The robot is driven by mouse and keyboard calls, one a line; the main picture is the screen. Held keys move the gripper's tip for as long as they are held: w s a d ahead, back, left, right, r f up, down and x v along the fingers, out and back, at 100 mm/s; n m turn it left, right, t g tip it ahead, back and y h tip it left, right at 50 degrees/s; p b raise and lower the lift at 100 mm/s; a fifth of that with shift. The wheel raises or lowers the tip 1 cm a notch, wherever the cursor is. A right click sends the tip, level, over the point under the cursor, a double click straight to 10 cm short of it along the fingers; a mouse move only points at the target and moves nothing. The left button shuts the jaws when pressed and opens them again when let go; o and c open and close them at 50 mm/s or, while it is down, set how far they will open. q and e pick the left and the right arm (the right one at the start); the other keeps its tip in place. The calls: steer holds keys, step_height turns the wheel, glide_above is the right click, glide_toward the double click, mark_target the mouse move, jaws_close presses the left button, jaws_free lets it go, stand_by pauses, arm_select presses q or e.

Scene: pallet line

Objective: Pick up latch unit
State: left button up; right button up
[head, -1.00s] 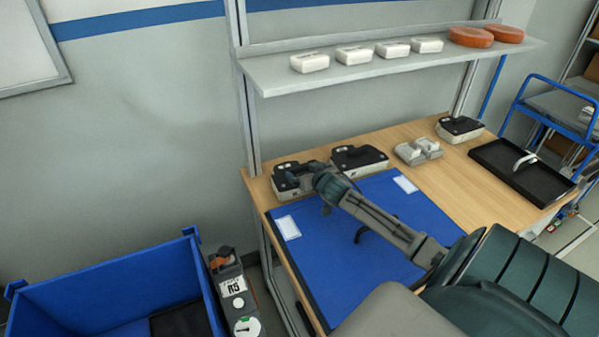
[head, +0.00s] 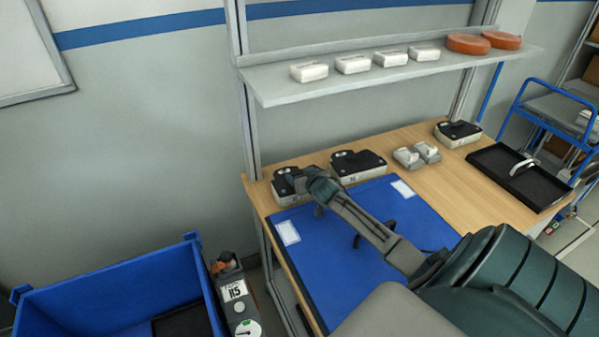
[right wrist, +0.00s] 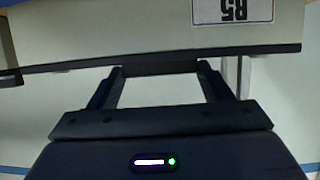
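Black-topped, pale-sided units stand along the back of the table; which one is the latch unit I cannot tell. The left one (head: 284,187) is at my right gripper (head: 301,180), which partly hides it. Another unit (head: 358,165) stands just to its right, and a third (head: 458,133) at the far right. In the right wrist view, the fingers of my right gripper (right wrist: 160,72) are apart, with a dark bar between their tips. Contact with the bar is unclear. A pale surface with an upside-down R5 label (right wrist: 234,10) lies beyond. My left gripper is not in view.
A blue mat (head: 345,262) covers the table's left part. Small grey parts (head: 415,155) and a black tray (head: 518,178) stand to the right. A shelf (head: 390,72) overhangs the back. A blue bin (head: 110,270) and an R5-labelled device (head: 237,290) are at lower left.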

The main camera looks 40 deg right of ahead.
steer(key=c, duration=0.3)
steer(key=shift+r, duration=0.15)
steer(key=shift+r+b, duration=0.5)
steer(key=shift+r, duration=0.05)
steer(key=shift+s+a+r+b, duration=0.1)
steer(key=shift+s+r+b, duration=0.1)
steer(key=shift+r+b, duration=0.25)
steer(key=shift+s+a+r+b, duration=0.1)
steer(key=shift+s+r+b, duration=0.1)
steer(key=shift+r, duration=0.3)
steer(key=s+a+r+b, duration=0.1)
steer(key=s+a, duration=0.2)
steer(key=s, duration=0.4)
steer(key=s+a+b, duration=0.2)
steer(key=s+a, duration=0.1)
steer(key=s, duration=0.3)
steer(key=shift+s+a+r, duration=0.2)
steer(key=shift+s+r, duration=0.15)
steer(key=shift+r, duration=0.05)
